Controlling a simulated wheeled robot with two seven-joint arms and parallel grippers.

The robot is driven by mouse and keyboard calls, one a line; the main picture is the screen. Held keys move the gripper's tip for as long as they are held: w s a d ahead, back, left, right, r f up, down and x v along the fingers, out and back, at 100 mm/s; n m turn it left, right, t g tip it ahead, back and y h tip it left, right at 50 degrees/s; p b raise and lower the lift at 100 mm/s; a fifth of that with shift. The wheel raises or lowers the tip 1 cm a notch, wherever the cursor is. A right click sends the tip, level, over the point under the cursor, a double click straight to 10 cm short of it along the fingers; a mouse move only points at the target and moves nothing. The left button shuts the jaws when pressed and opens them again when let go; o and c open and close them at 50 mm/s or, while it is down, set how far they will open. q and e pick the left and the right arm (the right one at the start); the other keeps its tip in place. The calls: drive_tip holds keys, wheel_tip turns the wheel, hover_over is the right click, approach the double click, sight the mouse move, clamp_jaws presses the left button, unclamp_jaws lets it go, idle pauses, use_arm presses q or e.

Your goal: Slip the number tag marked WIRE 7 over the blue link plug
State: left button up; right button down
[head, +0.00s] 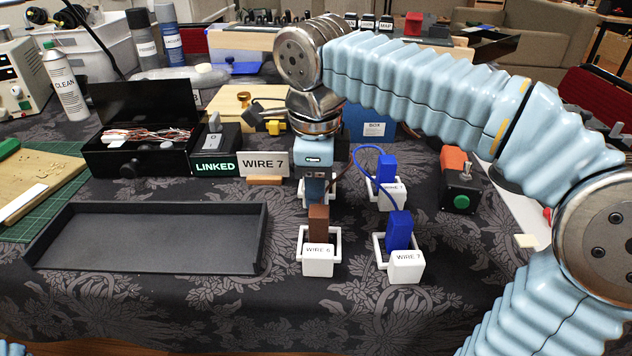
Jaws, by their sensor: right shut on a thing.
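Two blue plugs stand upright at right of centre, a rear one (386,168) and a front one (399,230), joined by a blue cable. A white tag marked WIRE 7 (407,266) is around the front blue plug, and another WIRE 7 tag (392,194) is at the rear one. A brown plug (318,222) stands front left with a WIRE 6 tag (318,262) around it. My right gripper (315,198) points down behind the brown plug. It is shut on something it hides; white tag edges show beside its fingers. My left gripper is out of view.
An empty black tray (150,272) lies at left. A box with a green button (461,190) stands at right. Cloth in front of the plugs is clear.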

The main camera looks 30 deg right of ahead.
drive_tip(key=shift+f, duration=0.15)
drive_tip(key=c, duration=0.8)
unclamp_jaws()
drive_tip(key=r+p, duration=0.1)
drive_tip(key=r, duration=0.3)
drive_tip(key=r+p, duration=0.1)
drive_tip(key=r, duration=0.4)
drive_tip(key=s+r+p, duration=0.1)
drive_tip(key=r, duration=0.3)
drive_tip(key=shift+a+r+p, duration=0.35)
drive_tip(key=shift+p, duration=0.05)
